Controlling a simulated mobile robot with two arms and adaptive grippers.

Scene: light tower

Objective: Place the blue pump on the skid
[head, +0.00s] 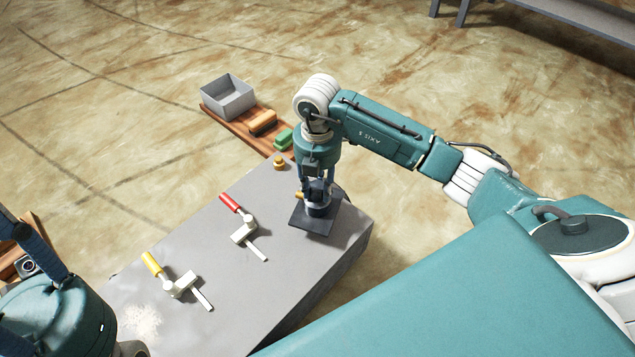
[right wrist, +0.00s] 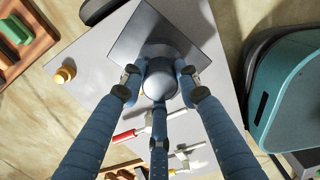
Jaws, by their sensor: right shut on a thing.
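The blue pump (head: 319,208) is a dark, rounded body with a small brass-coloured part beside it. My right gripper (head: 315,187) is shut on it from above; the right wrist view shows the fingers around its rounded grey-blue top (right wrist: 161,78). A dark square plate (head: 311,226) lies directly beneath the pump, at the grey table's right end; it also shows in the right wrist view (right wrist: 150,28). I cannot tell whether this plate is the skid or the pump's base, nor whether pump and plate touch. My left gripper (head: 28,232) is at the lower left, its opening unclear.
A red-handled valve (head: 245,232) and a yellow-handled valve (head: 180,284) lie on the grey table (head: 210,235). A small brass piece (head: 279,163) stands near its far edge. Beyond are a wooden tray (head: 235,122) with orange and green blocks, and a grey bin (head: 228,100).

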